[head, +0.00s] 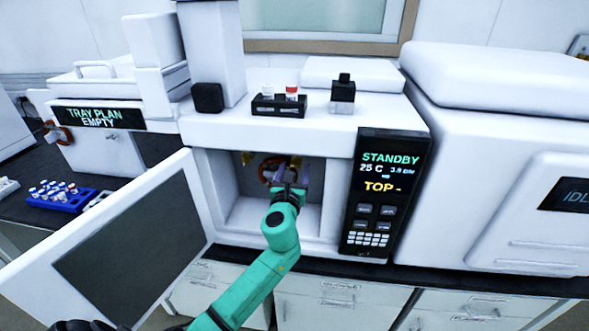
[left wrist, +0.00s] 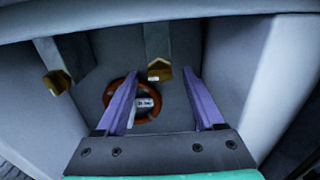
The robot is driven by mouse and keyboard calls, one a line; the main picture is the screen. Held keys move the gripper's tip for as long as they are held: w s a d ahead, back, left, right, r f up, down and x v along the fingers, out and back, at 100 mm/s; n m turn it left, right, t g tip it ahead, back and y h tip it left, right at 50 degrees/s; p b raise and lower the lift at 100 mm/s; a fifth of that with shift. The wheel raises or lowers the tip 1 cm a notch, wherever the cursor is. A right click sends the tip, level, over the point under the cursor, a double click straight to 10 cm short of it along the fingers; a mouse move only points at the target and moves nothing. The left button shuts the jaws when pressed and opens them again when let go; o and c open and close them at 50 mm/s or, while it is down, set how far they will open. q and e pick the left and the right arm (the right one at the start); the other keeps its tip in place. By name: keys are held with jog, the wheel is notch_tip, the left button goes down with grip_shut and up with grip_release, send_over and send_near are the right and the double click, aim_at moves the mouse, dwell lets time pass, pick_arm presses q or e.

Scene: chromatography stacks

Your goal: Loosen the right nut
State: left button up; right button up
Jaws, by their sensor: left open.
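The right nut (left wrist: 159,72) is a brass-coloured hex piece at the end of a grey fitting on the back wall of the open oven compartment. The left nut (left wrist: 56,82) is a similar brass piece further left; it also shows in the head view (head: 246,158). My left gripper (head: 284,176) reaches into the compartment. In the left wrist view its two purple fingers (left wrist: 161,78) are spread apart, with the right nut between and beyond their tips. I see no contact. In the head view the gripper largely hides the right nut.
An orange-brown coil (left wrist: 112,88) with a white label hangs below and between the nuts, partly behind the left finger. The open oven door (head: 125,245) stands at the left. Compartment walls close in on both sides. A display panel (head: 385,195) reads STANDBY.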

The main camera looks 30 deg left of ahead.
pick_arm(q)
grip_shut()
jog(key=shift+n, duration=0.4)
jog(key=n+b, duration=0.1)
jog(key=n, duration=0.2)
jog(key=shift+n, duration=0.3)
jog(key=n+b, duration=0.1)
jog(key=n, duration=0.3)
jog(key=n+b, duration=0.2)
jog(key=n, duration=0.3)
jog(key=shift+n, duration=0.4)
jog(key=shift+n+b, duration=0.55)
jog(key=shift+n, duration=1.35)
